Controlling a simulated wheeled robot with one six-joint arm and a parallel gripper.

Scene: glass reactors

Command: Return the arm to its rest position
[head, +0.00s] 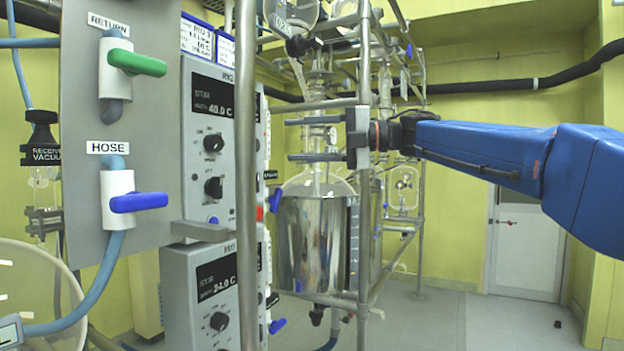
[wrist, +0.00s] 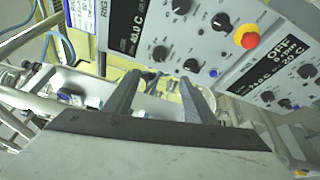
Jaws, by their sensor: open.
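My blue arm (head: 490,150) reaches in from the right in the head view, held roughly level. My gripper (head: 289,139) is at its left end, pointing left, with its two dark fingers apart one above the other. Nothing shows between them except the reactor glassware in the background. In the wrist view my gripper (wrist: 160,78) also shows two separated fingers, with control panels beyond. The fingers overlap the glass reactor's upper part in the head view; I cannot tell the distance between them.
A steel reactor vessel (head: 312,240) hangs in a pipe frame (head: 362,235) below the gripper. Control boxes (head: 210,150) and a grey valve panel (head: 150,190) with green and blue handles stand at left. The floor (head: 460,320) at lower right is mostly clear.

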